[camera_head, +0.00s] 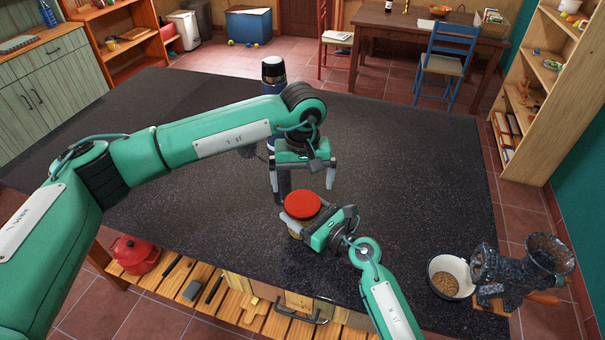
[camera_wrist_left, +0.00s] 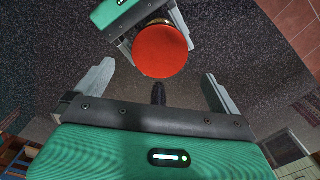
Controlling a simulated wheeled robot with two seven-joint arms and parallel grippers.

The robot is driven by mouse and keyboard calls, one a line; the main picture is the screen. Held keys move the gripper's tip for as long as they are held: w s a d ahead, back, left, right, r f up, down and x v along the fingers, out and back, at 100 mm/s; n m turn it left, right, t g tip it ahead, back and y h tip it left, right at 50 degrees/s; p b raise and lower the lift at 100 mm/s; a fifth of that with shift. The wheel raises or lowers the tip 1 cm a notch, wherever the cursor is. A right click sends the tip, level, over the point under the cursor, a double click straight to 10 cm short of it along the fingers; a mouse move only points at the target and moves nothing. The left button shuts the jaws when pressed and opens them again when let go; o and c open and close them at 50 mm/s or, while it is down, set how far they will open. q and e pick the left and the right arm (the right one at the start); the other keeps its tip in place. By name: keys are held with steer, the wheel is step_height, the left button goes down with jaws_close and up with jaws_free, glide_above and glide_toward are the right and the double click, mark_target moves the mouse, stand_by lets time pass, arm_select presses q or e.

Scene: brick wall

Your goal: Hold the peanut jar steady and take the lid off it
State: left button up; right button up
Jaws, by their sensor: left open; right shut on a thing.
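The peanut jar (camera_head: 294,229) stands on the dark countertop with its red lid (camera_head: 303,205) on top. Most of the jar body is hidden by the lid and my right gripper. My right gripper (camera_head: 300,226) is shut around the jar body below the lid, coming from the right. My left gripper (camera_head: 302,184) is open and empty, pointing down above and just behind the lid. In the left wrist view the red lid (camera_wrist_left: 160,51) lies beyond the open fingers of my left gripper (camera_wrist_left: 158,85), apart from them.
A white bowl of peanuts (camera_head: 450,277) and a dark speckled grinder (camera_head: 520,268) stand at the right end of the dark countertop (camera_head: 400,150). A dark bottle-like object (camera_head: 273,75) is at the far edge, behind my left arm. The countertop is otherwise largely clear.

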mark_target(302, 203)
arm_select(q)
steer(key=shift+f, duration=3.15)
steer(key=c, duration=1)
steer(key=n, duration=1.4)
steer(key=shift+n, duration=0.3)
steer(key=n, duration=0.5)
